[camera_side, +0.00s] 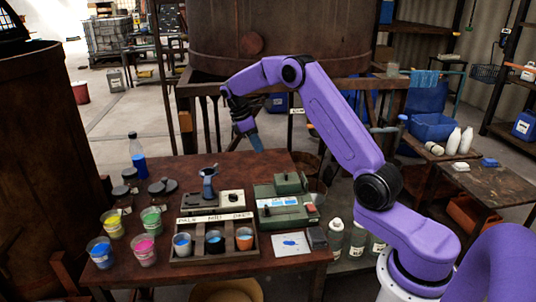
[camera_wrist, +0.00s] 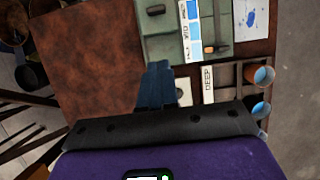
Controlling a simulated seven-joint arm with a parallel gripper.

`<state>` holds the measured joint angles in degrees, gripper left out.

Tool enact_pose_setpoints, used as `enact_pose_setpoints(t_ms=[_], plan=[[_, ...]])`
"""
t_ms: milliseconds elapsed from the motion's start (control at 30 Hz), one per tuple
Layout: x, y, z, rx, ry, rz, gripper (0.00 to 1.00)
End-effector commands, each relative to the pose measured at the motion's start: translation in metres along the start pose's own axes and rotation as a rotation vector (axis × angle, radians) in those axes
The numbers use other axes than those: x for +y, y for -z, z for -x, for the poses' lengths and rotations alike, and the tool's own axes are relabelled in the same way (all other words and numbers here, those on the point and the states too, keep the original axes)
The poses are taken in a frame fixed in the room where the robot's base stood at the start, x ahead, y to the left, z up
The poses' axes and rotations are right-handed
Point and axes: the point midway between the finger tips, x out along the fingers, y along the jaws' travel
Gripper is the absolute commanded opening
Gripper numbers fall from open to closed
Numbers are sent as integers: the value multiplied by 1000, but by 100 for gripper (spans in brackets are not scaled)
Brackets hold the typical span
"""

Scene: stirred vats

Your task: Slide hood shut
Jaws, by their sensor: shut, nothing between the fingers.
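A green box-like instrument (camera_side: 287,208) stands on the brown table, right of centre. A raised green block with a dark knob, which looks like its hood (camera_side: 290,183), sits at its back end. A blue-and-white strip lies on the instrument in front of that block. In the wrist view the instrument (camera_wrist: 165,42) is at the top, with a dark knob and the strip; the picture cuts off its far part. My gripper (camera_side: 258,146) hangs above the table, behind and left of the hood, apart from it. Its blue fingers (camera_wrist: 156,84) are shut and empty.
A tray (camera_side: 215,248) with three paint cups stands left of the instrument. A small stand with a funnel-like cup (camera_side: 208,184) is behind it. Open paint pots, dark jars and a blue bottle (camera_side: 138,158) are farther left. A white card (camera_side: 291,243) lies in front. The table's back centre is clear.

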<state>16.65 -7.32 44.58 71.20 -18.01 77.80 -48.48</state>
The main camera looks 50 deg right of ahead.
Motion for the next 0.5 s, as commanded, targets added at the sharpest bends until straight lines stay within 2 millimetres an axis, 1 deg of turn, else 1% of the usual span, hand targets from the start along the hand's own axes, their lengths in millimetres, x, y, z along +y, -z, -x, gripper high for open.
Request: enact_pose_setpoints(t_ms=[33,133,233,367,500], plan=[[2,4,1,-1,1,-1,0],[4,8,0,-2,3,0,0],[4,7,-7,-3,5,-1,0],[3,6,-25,-4,7,-1,0],[3,6,-52,-4,8,0,0]])
